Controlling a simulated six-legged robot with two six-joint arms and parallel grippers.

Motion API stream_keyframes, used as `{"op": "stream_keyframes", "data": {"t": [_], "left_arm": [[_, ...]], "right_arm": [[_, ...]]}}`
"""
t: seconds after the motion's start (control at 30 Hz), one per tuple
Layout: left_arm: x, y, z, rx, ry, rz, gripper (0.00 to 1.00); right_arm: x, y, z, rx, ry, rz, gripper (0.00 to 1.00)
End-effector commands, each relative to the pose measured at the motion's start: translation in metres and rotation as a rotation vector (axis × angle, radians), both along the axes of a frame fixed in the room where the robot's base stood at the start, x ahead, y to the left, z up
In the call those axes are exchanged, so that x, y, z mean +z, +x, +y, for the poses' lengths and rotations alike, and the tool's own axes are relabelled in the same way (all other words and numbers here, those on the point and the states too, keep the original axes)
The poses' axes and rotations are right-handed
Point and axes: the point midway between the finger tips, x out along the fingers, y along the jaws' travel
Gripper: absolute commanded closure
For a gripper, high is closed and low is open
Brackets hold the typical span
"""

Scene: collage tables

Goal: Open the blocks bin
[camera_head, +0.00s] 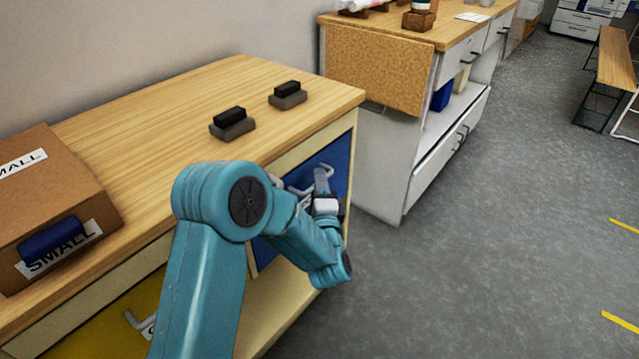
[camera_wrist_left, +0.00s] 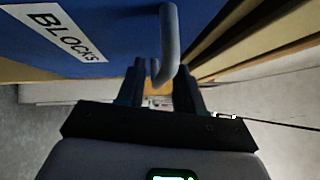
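The blocks bin is a blue drawer front (camera_head: 338,160) under the near wooden counter; in the left wrist view its blue face (camera_wrist_left: 100,25) carries a white "BLOCKS" label (camera_wrist_left: 60,30). Its grey bar handle (camera_wrist_left: 169,40) curves down between my left fingers. My left gripper (camera_wrist_left: 160,88) is open, with one finger on each side of the handle and a gap showing on the left side. In the head view my left gripper (camera_head: 322,182) is at the blue front, and my arm hides part of it. My right gripper is not in view.
A yellow bin (camera_head: 110,335) sits lower left under the same counter (camera_head: 170,110). A cardboard box (camera_head: 50,190) marked "SMALL" and two dark blocks (camera_head: 232,122) (camera_head: 288,94) are on top. A white cabinet (camera_head: 390,160) stands beyond. The grey floor (camera_head: 500,200) to the right is clear.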

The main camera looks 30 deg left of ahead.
Motion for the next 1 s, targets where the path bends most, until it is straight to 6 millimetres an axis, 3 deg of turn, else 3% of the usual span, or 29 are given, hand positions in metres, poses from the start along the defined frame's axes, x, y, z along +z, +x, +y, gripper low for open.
{"op": "stream_keyframes", "data": {"t": [0.37, 0.5, 1.0], "left_arm": [[0.0011, 0.0087, 0.0038, -0.002, 0.001, 0.001, 0.64], [0.001, 0.0085, 0.0038, -0.002, 0.001, 0.001, 1.0], [0.0008, 0.0084, 0.0028, -0.002, 0.0, 0.0, 1.0]], "right_arm": [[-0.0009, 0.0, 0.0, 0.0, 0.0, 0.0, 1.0], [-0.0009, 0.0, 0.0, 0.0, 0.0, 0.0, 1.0], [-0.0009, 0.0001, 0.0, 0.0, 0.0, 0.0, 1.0]]}}
